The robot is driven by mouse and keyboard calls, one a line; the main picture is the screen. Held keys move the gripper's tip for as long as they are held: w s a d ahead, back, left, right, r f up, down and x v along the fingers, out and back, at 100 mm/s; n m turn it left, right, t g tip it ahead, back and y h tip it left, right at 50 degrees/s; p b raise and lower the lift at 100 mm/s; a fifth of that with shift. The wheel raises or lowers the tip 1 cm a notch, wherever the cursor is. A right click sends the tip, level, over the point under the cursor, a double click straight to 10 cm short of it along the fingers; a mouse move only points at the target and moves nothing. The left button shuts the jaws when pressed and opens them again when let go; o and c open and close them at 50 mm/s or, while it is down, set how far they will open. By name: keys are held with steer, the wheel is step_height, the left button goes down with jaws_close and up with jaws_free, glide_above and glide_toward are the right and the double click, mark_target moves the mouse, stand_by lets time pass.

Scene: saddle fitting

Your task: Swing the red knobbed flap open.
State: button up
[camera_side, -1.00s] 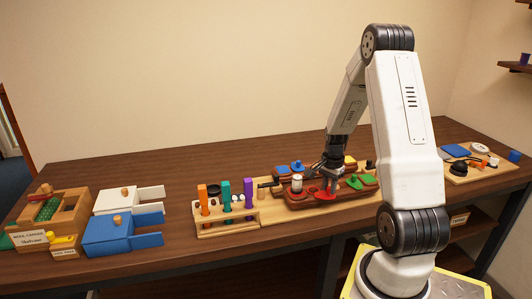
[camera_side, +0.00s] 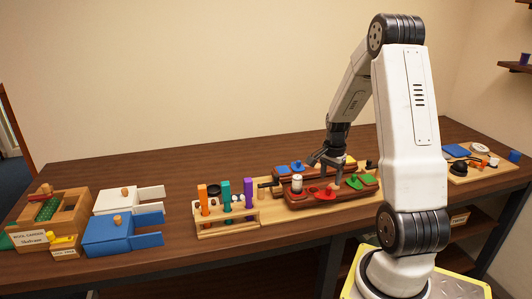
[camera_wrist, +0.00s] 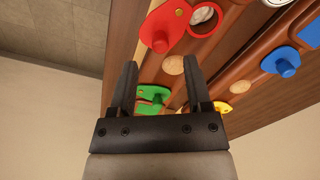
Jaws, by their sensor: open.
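The red flap (camera_side: 319,195) lies on the brown wooden block (camera_side: 296,203) in the side view, with its red knob standing up at its right end. In the wrist view, the red flap (camera_wrist: 166,23) is at the top, and its knob is just beyond the space between my fingertips. A round opening with a red rim (camera_wrist: 205,19) shows beside the flap. My gripper (camera_wrist: 160,70) is open and empty. In the side view, my gripper (camera_side: 326,170) is over the block, close to the red knob, with no contact visible.
A green flap (camera_wrist: 152,97) with a knob lies below, partly behind my gripper. Blue (camera_wrist: 281,61) and yellow (camera_wrist: 222,107) knobbed pieces are on the neighbouring strip. A rack of coloured pegs (camera_side: 228,212) stands left of the block. The table behind is clear.

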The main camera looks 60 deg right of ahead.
mark_target(329, 188)
steer(key=shift+r, duration=1.95)
steer(key=shift+a, duration=0.1)
steer(key=w+a+n+t, duration=0.1)
steer(key=w+a+n, duration=0.35)
steer(key=a, duration=0.35)
steer(key=w+a+n, duration=0.3)
steer(key=a+n, duration=0.3)
steer(key=a, duration=0.3)
steer(key=s+a+n+t, duration=0.1)
steer(key=s+a+n, duration=0.1)
steer(key=a+n, duration=0.8)
steer(key=a, duration=0.6)
steer(key=shift+f+n+t, duration=0.3)
steer(key=shift+n, duration=0.05)
